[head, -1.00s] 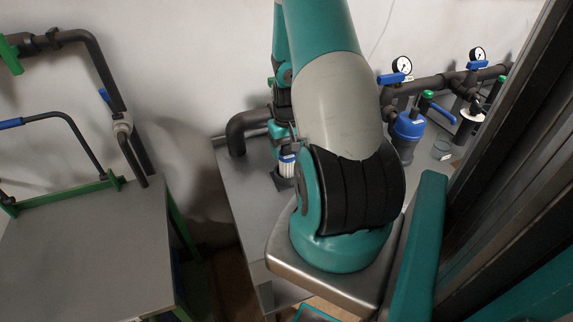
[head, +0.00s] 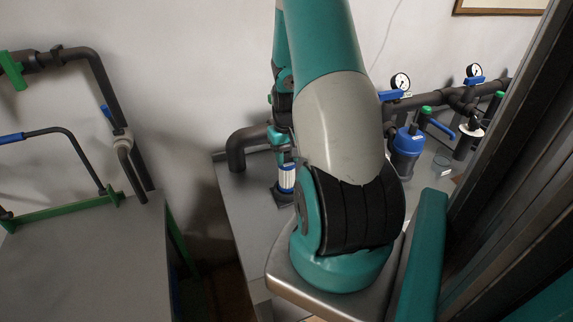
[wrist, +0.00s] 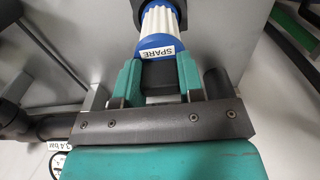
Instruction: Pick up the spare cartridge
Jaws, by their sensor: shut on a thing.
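The spare cartridge (wrist: 157,28) has a white ribbed body, a blue end cap and a white "SPARE" label in the wrist view. My gripper (wrist: 160,76) is shut on the dark end piece beside the blue cap, one green finger on each side. In the head view the cartridge (head: 287,178) is upright below my gripper (head: 283,150), with a blue band at top and bottom. A black holder (head: 280,198) is at its lower end on the grey bench. My arm hides part of this area, and I cannot tell whether the cartridge is clear of the holder.
A dark pipe (head: 240,148) bends down to the bench (head: 240,215) just left of the cartridge. A blue filter housing (head: 407,150), gauges (head: 400,82) and valves stand to the right. A separate grey table (head: 90,255) with pipework is at left.

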